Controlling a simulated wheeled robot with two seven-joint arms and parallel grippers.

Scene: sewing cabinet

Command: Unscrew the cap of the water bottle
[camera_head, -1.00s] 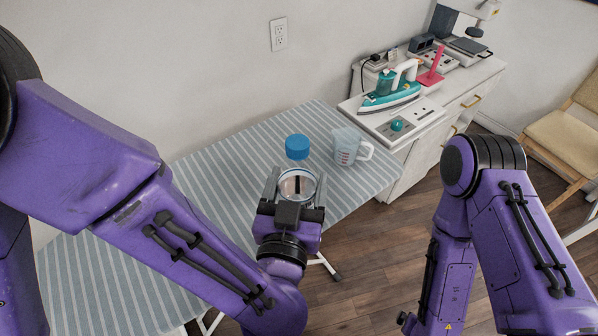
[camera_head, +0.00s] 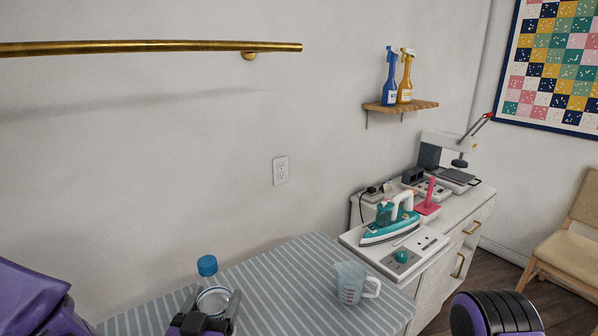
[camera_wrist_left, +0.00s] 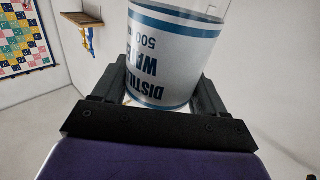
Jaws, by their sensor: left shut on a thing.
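The water bottle (camera_head: 213,297) is clear and stands about upright at the bottom of the head view. Its blue cap (camera_head: 207,265) sits on top. My left gripper (camera_head: 211,306) is shut around the bottle's body, one finger on each side, below the cap. In the left wrist view the bottle's white and blue label (camera_wrist_left: 170,55) shows between the fingers, but the cap is out of frame. The bottle's base is hidden, so I cannot tell whether it touches the board. My right gripper is out of view.
The striped ironing board (camera_head: 285,275) lies below and right of the bottle. A clear measuring cup (camera_head: 352,283) stands on it. A teal iron (camera_head: 390,222) sits on the white cabinet (camera_head: 435,262) to the right. My right arm shows at the bottom right.

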